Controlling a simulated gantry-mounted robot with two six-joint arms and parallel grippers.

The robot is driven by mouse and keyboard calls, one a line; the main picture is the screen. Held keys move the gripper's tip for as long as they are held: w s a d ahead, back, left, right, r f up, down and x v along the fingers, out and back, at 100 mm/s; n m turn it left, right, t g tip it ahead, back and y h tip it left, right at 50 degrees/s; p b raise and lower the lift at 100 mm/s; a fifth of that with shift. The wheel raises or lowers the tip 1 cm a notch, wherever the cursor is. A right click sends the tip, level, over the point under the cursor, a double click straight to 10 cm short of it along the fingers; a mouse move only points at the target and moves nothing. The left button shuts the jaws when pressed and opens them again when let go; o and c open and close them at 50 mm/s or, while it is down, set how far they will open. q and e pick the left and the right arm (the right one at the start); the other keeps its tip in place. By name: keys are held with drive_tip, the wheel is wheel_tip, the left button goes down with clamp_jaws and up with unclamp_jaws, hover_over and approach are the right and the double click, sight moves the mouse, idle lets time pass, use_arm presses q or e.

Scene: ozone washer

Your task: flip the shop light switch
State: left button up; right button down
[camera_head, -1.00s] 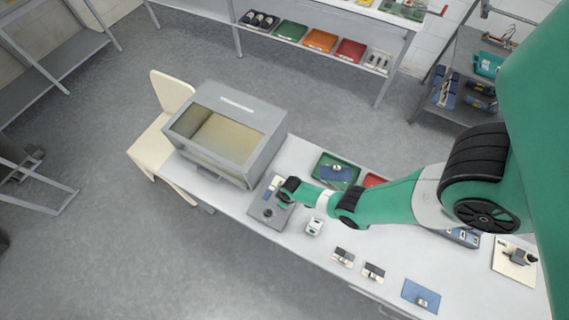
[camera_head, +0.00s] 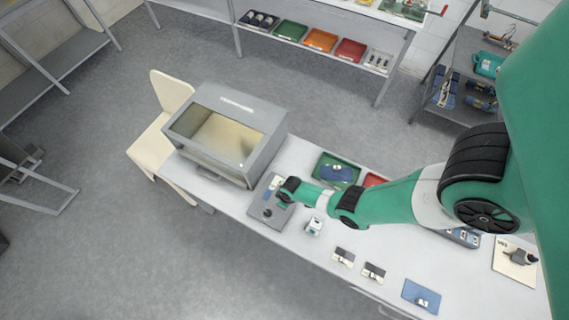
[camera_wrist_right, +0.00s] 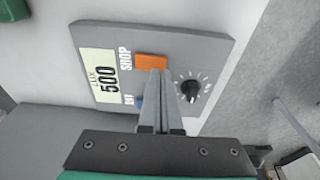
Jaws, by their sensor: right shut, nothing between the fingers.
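A grey control panel (camera_head: 261,214) lies on the bench beside the box; it fills much of the right wrist view (camera_wrist_right: 205,48). On it are an orange rocker switch (camera_wrist_right: 151,61) by the word SHOP, a display reading LUX 500 (camera_wrist_right: 103,76), a black dial (camera_wrist_right: 190,88) and a blue switch (camera_wrist_right: 139,102) by a partly hidden label. My right gripper (camera_wrist_right: 153,76) is shut and empty. Its fingertips overlap the near edge of the orange switch; I cannot tell whether they touch. In the head view the wrist hides this switch. My left gripper is not in view.
A grey box with a window (camera_head: 257,139) stands left of the panel. A green tray (camera_head: 324,159), a small white block (camera_head: 314,226) and a blue plate (camera_head: 411,296) are on the bench.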

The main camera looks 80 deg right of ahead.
drive_tip(key=shift+f+b, duration=0.75)
drive_tip(key=shift+f, duration=0.05)
wheel_tip(320, 180, up, 7)
drive_tip(key=p, duration=0.7)
drive_tip(key=shift+r, duration=0.1)
idle(0.3)
